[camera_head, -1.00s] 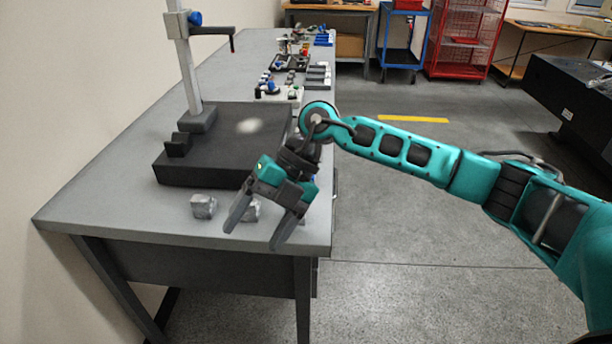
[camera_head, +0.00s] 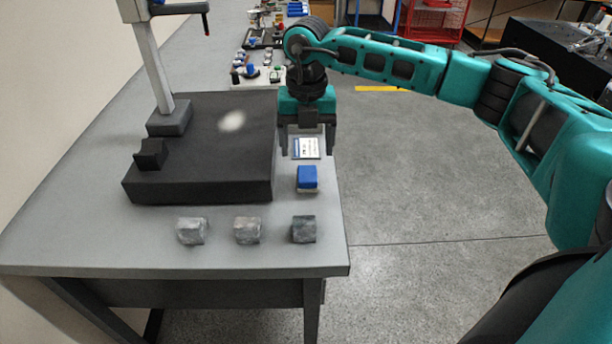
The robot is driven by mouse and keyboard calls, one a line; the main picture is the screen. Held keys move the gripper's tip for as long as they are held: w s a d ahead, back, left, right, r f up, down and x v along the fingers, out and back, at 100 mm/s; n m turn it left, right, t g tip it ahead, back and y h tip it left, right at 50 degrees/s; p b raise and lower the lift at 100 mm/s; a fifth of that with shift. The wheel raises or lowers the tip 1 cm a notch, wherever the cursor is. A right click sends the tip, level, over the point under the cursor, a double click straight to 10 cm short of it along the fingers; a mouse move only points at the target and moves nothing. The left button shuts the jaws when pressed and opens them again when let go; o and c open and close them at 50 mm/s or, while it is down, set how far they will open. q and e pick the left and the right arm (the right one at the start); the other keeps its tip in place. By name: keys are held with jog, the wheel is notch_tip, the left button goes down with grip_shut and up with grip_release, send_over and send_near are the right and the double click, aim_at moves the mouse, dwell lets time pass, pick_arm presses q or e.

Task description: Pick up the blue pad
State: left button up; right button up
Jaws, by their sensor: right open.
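The blue pad (camera_head: 307,178) is a small block with a blue top. It sits on the grey table near its right edge, beside the black slab. My right gripper (camera_head: 307,150) points down, its two fingers spread apart and empty. In the picture its fingertips are just above and behind the pad, apart from it. A white and blue card (camera_head: 306,148) shows between the fingers. My left gripper is not in view.
Three grey metal blocks (camera_head: 191,231) stand in a row along the table's front (camera_head: 150,258). The black slab (camera_head: 200,190) with a post stand (camera_head: 155,70) fills the middle left. Small parts (camera_head: 262,72) lie further back. Free floor is on the right.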

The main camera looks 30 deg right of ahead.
aim_at(308, 173)
notch_tip(308, 173, down, 8)
jog(key=shift+w+d, duration=0.1)
dwell(0.4)
jog(key=c, duration=1.1)
jog(key=shift+r, duration=0.15)
jog(key=shift+c, duration=0.2)
notch_tip(308, 173, up, 20)
jog(key=shift+p, duration=0.45)
